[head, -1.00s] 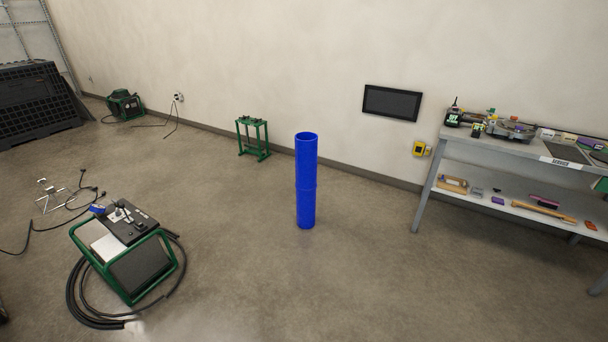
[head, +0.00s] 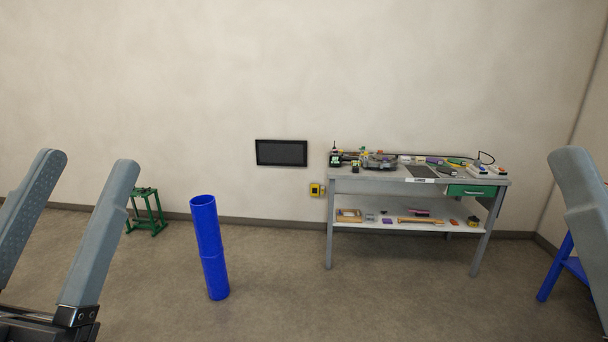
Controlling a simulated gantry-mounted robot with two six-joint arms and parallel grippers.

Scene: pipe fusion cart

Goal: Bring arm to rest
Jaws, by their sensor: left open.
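My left gripper (head: 88,162) is at the lower left of the head view. Its two long grey fingers point up and stand wide apart with nothing between them. One grey finger of my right gripper (head: 580,205) shows at the right edge. Its other finger is out of frame, so I cannot tell how far it is open. Neither gripper appears to touch anything.
A blue pipe (head: 210,250) stands upright on the floor, right of my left gripper. A green stand (head: 147,212) is behind it. A workbench (head: 350,181) with tools stands against the wall. A blue stand (head: 556,268) is partly hidden at right. Open floor lies in front.

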